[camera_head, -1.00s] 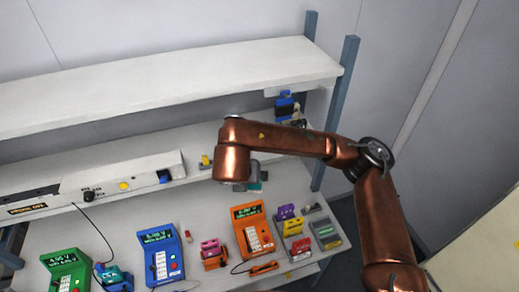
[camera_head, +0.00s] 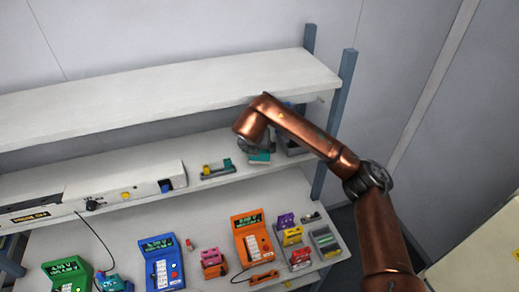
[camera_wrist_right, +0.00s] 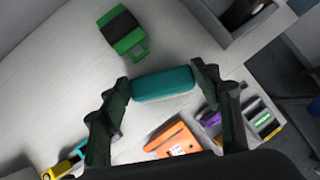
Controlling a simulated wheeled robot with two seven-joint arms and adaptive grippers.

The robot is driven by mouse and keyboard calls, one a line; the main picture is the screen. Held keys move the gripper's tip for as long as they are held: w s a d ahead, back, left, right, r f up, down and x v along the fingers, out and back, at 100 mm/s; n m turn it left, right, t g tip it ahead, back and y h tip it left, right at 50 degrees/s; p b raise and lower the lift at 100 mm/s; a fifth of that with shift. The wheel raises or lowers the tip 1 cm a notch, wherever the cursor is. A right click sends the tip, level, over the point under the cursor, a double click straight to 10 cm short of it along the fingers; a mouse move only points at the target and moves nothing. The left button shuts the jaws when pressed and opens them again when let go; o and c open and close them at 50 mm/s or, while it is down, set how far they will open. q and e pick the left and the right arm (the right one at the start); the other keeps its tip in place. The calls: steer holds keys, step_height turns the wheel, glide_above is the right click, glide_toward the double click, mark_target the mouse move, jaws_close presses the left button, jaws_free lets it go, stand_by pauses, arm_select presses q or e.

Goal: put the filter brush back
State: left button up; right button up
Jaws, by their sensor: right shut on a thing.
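My right gripper (camera_wrist_right: 163,80) is shut on a smooth teal block (camera_wrist_right: 162,86), with one fingertip at each end. The teal block appears to be the filter brush, but no bristles show. In the head view my right gripper (camera_head: 256,147) is over the right part of the middle shelf (camera_head: 130,165), with the teal block (camera_head: 259,158) just below it. I cannot tell whether the block touches the shelf. My left gripper is not in view.
A green block with a black band (camera_wrist_right: 122,32) lies near the held block. A dark grey open tray (camera_wrist_right: 238,22) stands at the back right. Below are an orange meter (camera_head: 252,236), a blue meter (camera_head: 161,262) and coloured cells (camera_head: 292,236). The upper shelf (camera_head: 150,88) overhangs.

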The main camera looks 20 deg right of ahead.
steer(key=shift+f, duration=0.3)
steer(key=o, duration=1.3)
steer(key=shift+o, duration=0.2)
steer(key=shift+r, duration=0.15)
steer(key=shift+s+a+r, duration=0.15)
steer(key=shift+s+r, duration=0.05)
steer(key=shift+r, duration=0.1)
steer(key=s+a+b, duration=0.1)
steer(key=s+a, duration=0.4)
steer(key=s, duration=0.6)
steer(key=shift+a+b, duration=0.15)
steer(key=shift+b, duration=0.25)
